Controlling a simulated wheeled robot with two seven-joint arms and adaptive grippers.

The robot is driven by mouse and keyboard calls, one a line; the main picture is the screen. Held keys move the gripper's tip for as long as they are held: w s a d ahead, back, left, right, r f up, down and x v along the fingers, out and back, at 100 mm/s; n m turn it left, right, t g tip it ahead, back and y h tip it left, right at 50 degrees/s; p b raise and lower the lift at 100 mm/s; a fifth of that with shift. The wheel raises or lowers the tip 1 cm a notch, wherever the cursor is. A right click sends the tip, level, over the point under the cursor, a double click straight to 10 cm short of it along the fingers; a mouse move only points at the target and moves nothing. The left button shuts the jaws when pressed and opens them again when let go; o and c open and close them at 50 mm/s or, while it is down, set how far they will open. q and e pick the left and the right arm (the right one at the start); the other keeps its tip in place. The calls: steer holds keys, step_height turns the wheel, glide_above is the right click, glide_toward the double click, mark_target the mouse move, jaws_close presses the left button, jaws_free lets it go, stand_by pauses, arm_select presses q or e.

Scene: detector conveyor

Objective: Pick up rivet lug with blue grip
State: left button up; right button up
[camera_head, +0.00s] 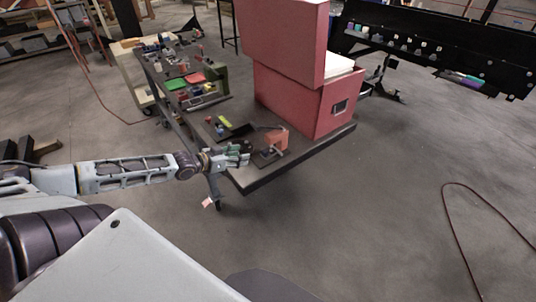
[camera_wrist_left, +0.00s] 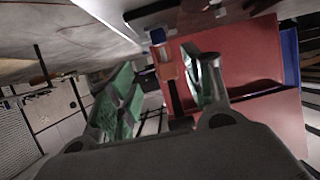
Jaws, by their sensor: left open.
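My left gripper (camera_head: 238,158) reaches in from the left to the near edge of the dark cart top (camera_head: 262,180). It is open, and its green-padded fingers (camera_wrist_left: 165,78) stand apart in the left wrist view. A small tool with a blue end, an orange-red middle and a dark shaft (camera_wrist_left: 166,66) shows between and beyond the fingers. It looks like the rivet lug with blue grip; I cannot tell whether a finger touches it. In the head view I cannot make out this tool. My right gripper is not in view.
An orange block-like fixture (camera_head: 274,139) stands just right of the gripper. A large red box machine (camera_head: 290,95) fills the back of the cart. A yellow-green strip (camera_head: 224,122) lies behind the gripper. A shelf cart (camera_head: 165,90) with small parts stands at the left back.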

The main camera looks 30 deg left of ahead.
mark_target(267, 154)
arm_select(q)
steer(key=shift+w+d+f+b, duration=0.25)
steer(key=shift+w+b, duration=0.1)
steer(key=shift+w, duration=0.2)
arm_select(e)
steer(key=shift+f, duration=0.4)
arm_select(q)
steer(key=shift+w+f+b, duration=0.25)
steer(key=shift+w+b, duration=0.05)
steer(key=shift+w, duration=0.1)
steer(key=shift+b+x, duration=0.55)
steer(key=shift+x, duration=0.5)
steer(key=shift+w+d+f+b, duration=0.25)
steer(key=shift+w+b, duration=0.15)
steer(key=shift+w, duration=0.15)
steer(key=shift+b+x, duration=0.35)
steer(key=shift+x, duration=0.45)
steer(key=shift+w+d+f, duration=0.2)
steer(key=shift+w, duration=0.3)
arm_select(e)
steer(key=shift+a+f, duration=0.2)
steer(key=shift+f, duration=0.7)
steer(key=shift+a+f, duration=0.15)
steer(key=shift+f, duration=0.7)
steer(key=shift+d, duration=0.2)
arm_select(q)
steer(key=shift+w+f, duration=0.1)
steer(key=shift+w, duration=0.15)
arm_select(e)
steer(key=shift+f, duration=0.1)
